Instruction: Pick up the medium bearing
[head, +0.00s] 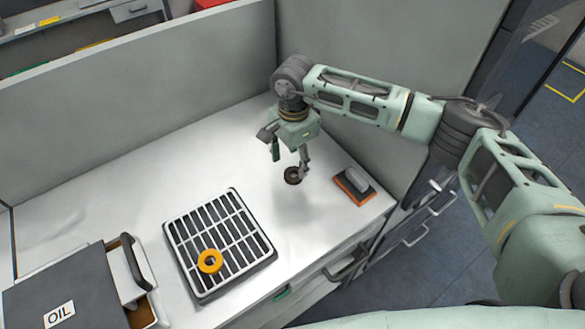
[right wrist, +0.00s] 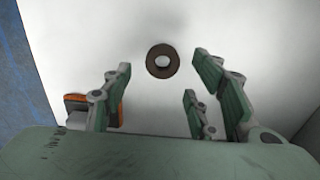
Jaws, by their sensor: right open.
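A dark brown ring-shaped bearing (head: 292,176) lies on the white worktop near its right part. In the right wrist view the same bearing (right wrist: 150,61) shows whole, flat, with a light hole in its middle. My right gripper (head: 289,158) is just above it, pointing down, open and empty. In the wrist view its green-padded fingers (right wrist: 163,80) are spread apart, with the bearing between and slightly beyond the tips. A yellow ring (head: 202,262) lies on a grey slotted tray (head: 174,232). My left gripper is not in view.
An orange-based block with a grey handle (head: 357,180) sits right of the bearing; it also shows in the wrist view (right wrist: 76,104). A dark box marked OIL (head: 85,283) stands at the left. Grey partition walls (head: 140,85) bound the worktop behind. The worktop's back left is clear.

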